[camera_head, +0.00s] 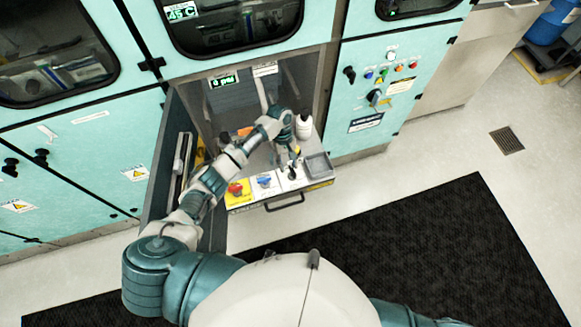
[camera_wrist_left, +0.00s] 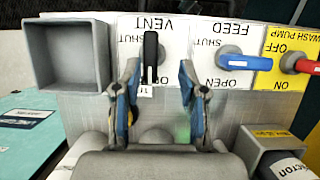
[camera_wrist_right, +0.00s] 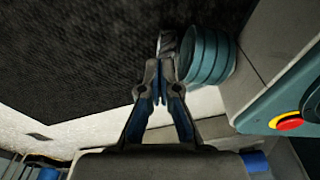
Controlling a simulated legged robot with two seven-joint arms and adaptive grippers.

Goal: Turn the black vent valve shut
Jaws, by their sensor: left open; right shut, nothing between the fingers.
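The black vent valve handle (camera_wrist_left: 151,58) stands on a white plate marked VENT, SHUT and OPEN in the left wrist view. Its long side runs up and down the picture, with the lower end by the OPEN marking. In the head view the handle (camera_head: 292,174) is small, just below my left gripper (camera_head: 289,158). In the left wrist view my left gripper (camera_wrist_left: 159,68) is open, one finger each side of the handle, which is nearer the left finger. No contact shows. My right gripper (camera_wrist_right: 160,68) is shut and empty, away from the panel.
The blue FEED handle (camera_wrist_left: 245,63) and red WASH PUMP handle (camera_wrist_left: 305,66) sit beside the vent plate. An empty grey bin (camera_wrist_left: 72,55) is on its other side. A white bottle (camera_head: 303,128) stands behind the valves. An open cabinet door (camera_head: 216,226) flanks my left arm.

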